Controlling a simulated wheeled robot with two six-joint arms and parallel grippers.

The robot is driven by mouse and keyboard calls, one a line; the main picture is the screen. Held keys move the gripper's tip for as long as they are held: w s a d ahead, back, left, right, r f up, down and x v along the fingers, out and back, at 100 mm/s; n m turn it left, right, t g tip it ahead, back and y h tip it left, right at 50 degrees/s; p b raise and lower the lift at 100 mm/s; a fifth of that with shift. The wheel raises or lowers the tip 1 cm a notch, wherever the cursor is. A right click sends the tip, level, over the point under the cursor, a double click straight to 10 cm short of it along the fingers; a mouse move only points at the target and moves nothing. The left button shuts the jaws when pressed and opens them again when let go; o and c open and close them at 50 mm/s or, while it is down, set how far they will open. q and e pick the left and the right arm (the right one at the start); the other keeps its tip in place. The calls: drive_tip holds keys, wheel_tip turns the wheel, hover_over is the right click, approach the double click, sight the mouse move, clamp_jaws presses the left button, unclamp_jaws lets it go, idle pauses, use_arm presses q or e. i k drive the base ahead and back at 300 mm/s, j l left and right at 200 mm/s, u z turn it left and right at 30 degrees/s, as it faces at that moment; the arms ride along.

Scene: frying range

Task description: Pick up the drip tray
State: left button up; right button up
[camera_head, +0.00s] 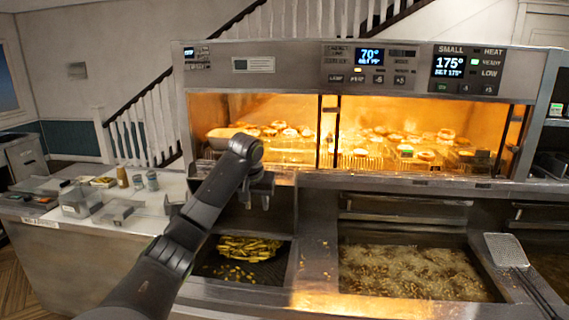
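My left arm comes in from the lower left. My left gripper (257,203) points down in front of the lit cabinet, above the dark basin with chips. Its two fingers are apart with nothing visible between them. I cannot tell for certain which thing is the drip tray. A shallow grey metal tray (118,212) lies on the left counter, away from the gripper. A rounded tan piece (222,132) shows at the left end of the heated cabinet, partly hidden by my arm. My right gripper is not in view.
The heated cabinet (355,64) holds several fried pieces behind its front. Below are a dark chip basin (280,268) and a fryer of bubbling oil (410,272). The left counter (60,208) carries containers and jars.

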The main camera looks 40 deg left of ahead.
sight(282, 160)
drive_tip(key=i+j, duration=0.5)
drive_tip(key=i, duration=0.15)
drive_tip(key=i+j, duration=0.55)
drive_tip(key=i, duration=0.05)
